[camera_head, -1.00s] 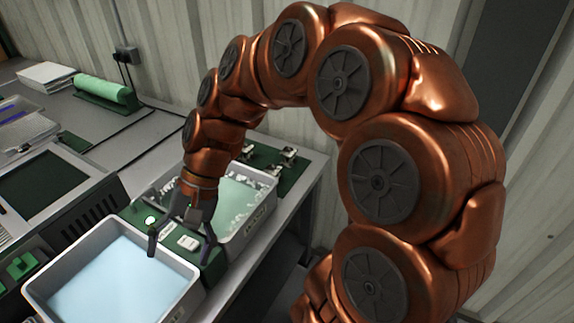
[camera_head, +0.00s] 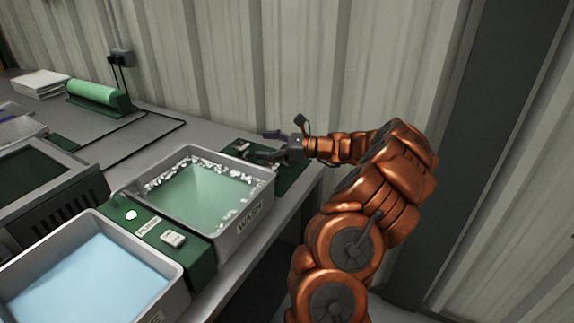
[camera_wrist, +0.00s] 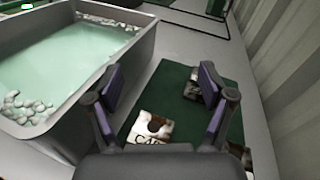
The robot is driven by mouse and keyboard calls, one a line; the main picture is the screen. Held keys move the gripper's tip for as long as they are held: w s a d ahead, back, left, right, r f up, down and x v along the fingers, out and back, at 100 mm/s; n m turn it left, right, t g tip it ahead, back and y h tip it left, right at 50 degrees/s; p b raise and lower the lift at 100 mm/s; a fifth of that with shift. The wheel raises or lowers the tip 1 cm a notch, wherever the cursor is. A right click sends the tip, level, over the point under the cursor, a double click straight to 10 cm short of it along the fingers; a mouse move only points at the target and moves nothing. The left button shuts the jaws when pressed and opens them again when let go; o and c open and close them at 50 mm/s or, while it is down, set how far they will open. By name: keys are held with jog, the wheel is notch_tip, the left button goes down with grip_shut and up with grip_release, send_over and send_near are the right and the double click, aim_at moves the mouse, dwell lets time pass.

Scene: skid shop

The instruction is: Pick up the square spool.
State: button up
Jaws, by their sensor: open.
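A second small piece (camera_wrist: 192,90) lies farther up, partly behind the right finger. A third (camera_wrist: 240,154) shows at the lower right, partly hidden. I cannot tell which is the square spool.
A grey tray (camera_head: 245,228) of green liquid with white floating bits stands left of the mat. A second tray (camera_head: 180,270) holds pale blue liquid. A green box (camera_head: 199,262) lies between them. A ribbed wall (camera_head: 215,70) rises behind the bench.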

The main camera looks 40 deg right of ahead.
jog(key=s+d+f+m+t+h, duration=0.1)
jog(key=d+f+m, duration=0.1)
jog(key=d, duration=0.2)
jog(key=s+d+f+m+t+h+b, duration=0.1)
jog(key=s+d+f+h, duration=0.1)
jog(key=d, duration=0.3)
jog(key=s+d+f+m+t+h, duration=0.1)
jog(key=d+f+m, duration=0.1)
jog(key=d+f, duration=0.1)
jog(key=shift+s+d+f+m+b, duration=0.1)
jog(key=shift+s+d+m+b, duration=0.1)
jog(key=shift+d, duration=0.25)
jog(key=shift+s+d+f+m+b, duration=0.1)
jog(key=shift+s+d+b, duration=0.1)
jog(key=shift+d, duration=0.2)
jog(key=shift+x, duration=1.1)
jog(key=x, duration=0.4)
jog(key=shift+a+f+b, duration=0.15)
jog(key=shift+f+b, duration=0.05)
jog(key=shift+b, duration=0.15)
jog(key=shift+w+a, duration=0.15)
jog(key=shift+w, duration=0.5)
jog(key=shift+r, duration=0.1)
jog(key=c, duration=1.4)
notch_tip(320, 180, up, 10)
jog(key=shift+p, duration=0.65)
